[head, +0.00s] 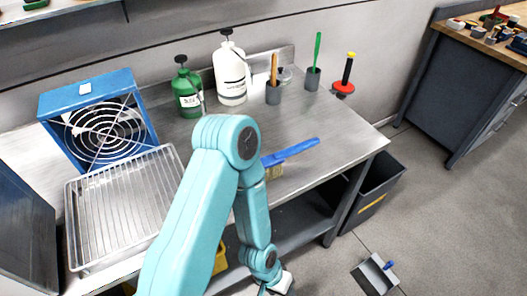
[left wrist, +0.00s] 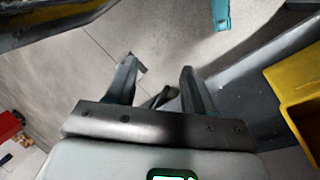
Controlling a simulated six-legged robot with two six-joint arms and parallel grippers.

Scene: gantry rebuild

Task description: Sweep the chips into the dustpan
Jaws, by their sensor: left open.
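A brush with a blue handle (head: 292,152) lies on the metal bench, its bristle end partly hidden behind my left arm. A dustpan (head: 374,277) with a blue grip lies on the floor at the lower right. I cannot make out any chips. My left arm crosses the middle of the head view and reaches down at the bench's front. My left gripper is open and empty in the left wrist view (left wrist: 158,80), with grey floor beyond its fingers. My right gripper is not in view.
The bench (head: 338,150) holds a ribbed tray (head: 70,225), a blue fan box (head: 60,100), green (head: 187,100) and white (head: 230,80) pump bottles. A dark bin (head: 375,195) stands at its right end. A yellow container (left wrist: 300,95) is at the wrist view's right.

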